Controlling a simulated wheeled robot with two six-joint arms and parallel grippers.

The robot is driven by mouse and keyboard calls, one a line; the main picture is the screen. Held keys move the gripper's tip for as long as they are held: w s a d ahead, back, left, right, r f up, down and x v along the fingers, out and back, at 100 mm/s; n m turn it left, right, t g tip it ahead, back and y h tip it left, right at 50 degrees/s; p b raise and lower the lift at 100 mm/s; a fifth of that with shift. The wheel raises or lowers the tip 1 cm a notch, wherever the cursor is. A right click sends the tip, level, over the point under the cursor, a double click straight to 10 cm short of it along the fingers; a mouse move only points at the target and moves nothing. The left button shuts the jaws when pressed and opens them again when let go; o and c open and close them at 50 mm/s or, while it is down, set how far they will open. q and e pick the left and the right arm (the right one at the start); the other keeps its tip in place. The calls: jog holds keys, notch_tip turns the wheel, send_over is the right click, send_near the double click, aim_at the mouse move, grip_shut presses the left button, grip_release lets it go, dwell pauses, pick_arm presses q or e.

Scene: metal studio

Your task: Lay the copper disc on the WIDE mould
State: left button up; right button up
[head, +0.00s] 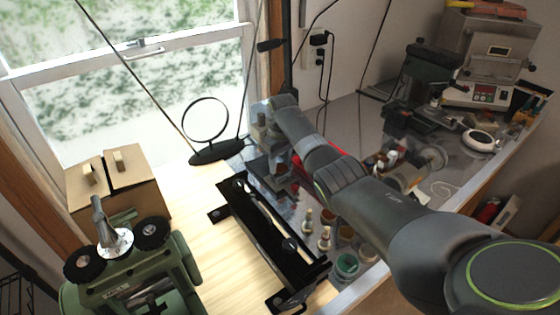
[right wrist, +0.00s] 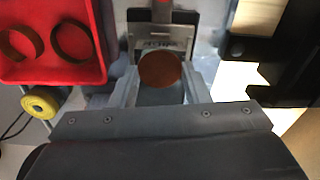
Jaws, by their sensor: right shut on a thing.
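The copper disc (right wrist: 160,69), round and reddish brown, is held between the two fingers of my right gripper (right wrist: 160,76) in the right wrist view. A grey metal piece with a dark frame and small lettering (right wrist: 158,42) lies just beyond the disc. I cannot read the lettering or tell whether this is the WIDE mould. I cannot tell from this view whether the disc touches it. In the head view my right arm reaches across the grey bench, and its gripper end is small and hard to make out. My left gripper is not in view.
A red tray (right wrist: 55,75) holding two rings stands left in the right wrist view, with a yellow roll (right wrist: 40,103) below it. A black metal frame (head: 262,235) lies along the bench. Small bottles (head: 324,238) and jars stand beside it. A green machine (head: 135,275) stands lower left.

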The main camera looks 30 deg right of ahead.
jog(key=shift+f, duration=0.2)
dwell(0.6)
jog(key=o, duration=1)
jog(key=shift+o, duration=0.2)
jog(key=shift+r, duration=0.1)
notch_tip(320, 180, up, 17)
jog(key=p, duration=0.1)
jog(key=shift+s+r+p, duration=0.15)
jog(key=shift+s+p, duration=0.25)
jog(key=shift+d, duration=0.1)
